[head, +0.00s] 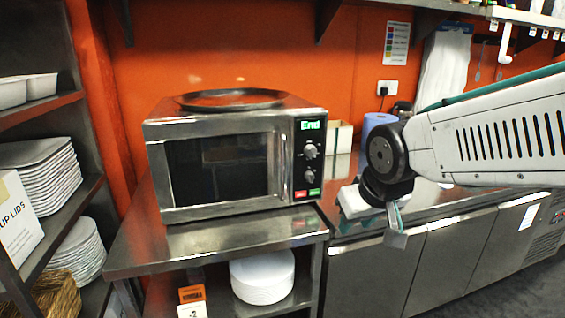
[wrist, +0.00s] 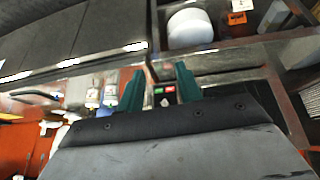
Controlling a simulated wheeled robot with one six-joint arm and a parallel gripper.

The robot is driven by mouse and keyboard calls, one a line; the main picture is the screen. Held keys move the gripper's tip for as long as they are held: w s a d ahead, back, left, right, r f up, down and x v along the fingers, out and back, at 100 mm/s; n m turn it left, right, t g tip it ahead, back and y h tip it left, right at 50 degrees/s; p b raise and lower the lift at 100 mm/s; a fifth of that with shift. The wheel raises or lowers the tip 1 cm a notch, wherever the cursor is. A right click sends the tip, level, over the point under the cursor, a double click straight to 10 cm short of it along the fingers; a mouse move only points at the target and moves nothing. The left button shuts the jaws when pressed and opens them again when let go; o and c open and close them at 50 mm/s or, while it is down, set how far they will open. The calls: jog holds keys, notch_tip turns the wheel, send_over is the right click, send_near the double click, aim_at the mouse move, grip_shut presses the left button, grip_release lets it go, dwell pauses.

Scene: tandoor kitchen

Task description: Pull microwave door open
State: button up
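The microwave (head: 300,115) is a steel box on a metal counter, left of centre in the head view. Its door (head: 217,168) has a dark window and looks shut. A pale upright strip, seemingly the handle (head: 283,162), runs along the door's right edge beside the control panel (head: 310,165). My gripper (head: 396,228) hangs right of the microwave and apart from it. In the wrist view my gripper (wrist: 160,84) shows two green fingers spread apart with nothing held. The panel's red and green buttons (wrist: 164,91) appear between them, farther off.
A round dark tray (head: 231,99) lies on top of the microwave. Shelves with stacked white dishes (head: 40,168) stand at left. White plates (head: 262,277) sit under the microwave counter (head: 160,254). A lower steel counter (head: 425,205) runs right. Floor shows at lower right.

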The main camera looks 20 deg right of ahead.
jog(key=w+f+t, duration=0.1)
jog(key=w+t, duration=0.4)
jog(key=w, duration=1.1)
jog(key=n+t+y, duration=0.2)
jog(key=t+y, duration=0.2)
jog(key=t, duration=0.3)
send_near(285, 164)
jog(key=w, duration=0.5)
jog(key=w+a, duration=0.1)
jog(key=w, duration=0.2)
jog(key=w+a, duration=0.1)
jog(key=w, duration=0.1)
jog(key=shift+w, duration=0.3)
grip_shut()
